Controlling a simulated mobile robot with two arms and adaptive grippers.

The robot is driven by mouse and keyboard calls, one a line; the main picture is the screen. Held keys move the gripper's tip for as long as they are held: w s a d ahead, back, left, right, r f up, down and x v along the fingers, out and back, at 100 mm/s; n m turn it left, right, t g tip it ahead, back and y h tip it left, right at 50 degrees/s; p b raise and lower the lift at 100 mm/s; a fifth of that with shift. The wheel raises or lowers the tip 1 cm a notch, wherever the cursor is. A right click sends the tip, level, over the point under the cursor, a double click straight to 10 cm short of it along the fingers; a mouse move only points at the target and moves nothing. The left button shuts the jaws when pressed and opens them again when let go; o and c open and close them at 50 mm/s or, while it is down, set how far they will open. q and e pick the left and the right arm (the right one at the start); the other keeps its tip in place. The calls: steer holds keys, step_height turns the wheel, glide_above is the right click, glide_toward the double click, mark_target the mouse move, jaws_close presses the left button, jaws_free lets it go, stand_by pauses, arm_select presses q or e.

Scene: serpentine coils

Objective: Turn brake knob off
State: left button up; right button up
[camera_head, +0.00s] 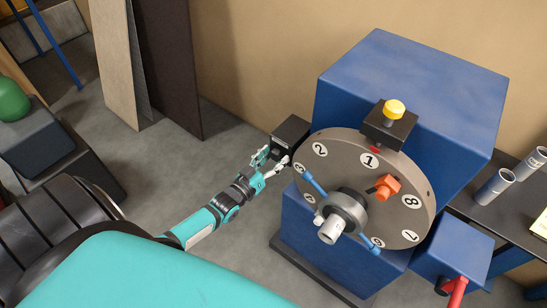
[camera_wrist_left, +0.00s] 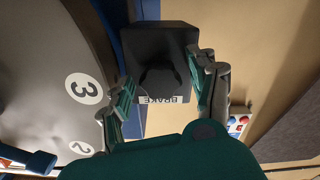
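The brake box (camera_head: 291,134) is a small black box at the left edge of the numbered dial wheel in the head view. In the left wrist view the box (camera_wrist_left: 158,35) shows a dark round knob (camera_wrist_left: 160,77) and a white BRAKE label (camera_wrist_left: 163,99). My left gripper (camera_head: 270,160) is just in front of the box. In the wrist view its fingers (camera_wrist_left: 163,72) are spread on either side of the knob, with gaps visible. Contact cannot be made out, nor the knob's setting. My right gripper is not in view.
The grey numbered wheel (camera_head: 335,160) with blue handles and an orange block (camera_head: 386,187) stands close to the right of my left gripper. A blue machine body (camera_head: 410,90) is behind it. A red lever (camera_head: 455,288) is at lower right.

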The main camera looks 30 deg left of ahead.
arm_select(q)
steer(key=s, duration=1.2)
steer(key=shift+a, duration=0.45)
steer(key=s+d+f+m+g+y, duration=0.1)
steer(key=s+f+g, duration=0.4)
steer(key=f, duration=0.8)
steer(key=s+d+f+m+g, duration=0.1)
steer(key=s+d+f+g, duration=0.15)
steer(key=s+f, duration=0.7)
steer(key=s+d+f+m+g, duration=0.1)
steer(key=s+d+f+g, duration=0.2)
steer(key=s+f, duration=0.5)
steer(key=s+d+f+m+g, duration=0.1)
steer(key=s+d+f+g, duration=0.2)
steer(key=s+f+g, duration=0.3)
steer(key=s+f, duration=0.2)
steer(key=s, duration=0.2)
steer(key=shift+f+m, duration=0.4)
steer(key=shift+d+g, duration=0.1)
steer(key=shift+g, duration=0.15)
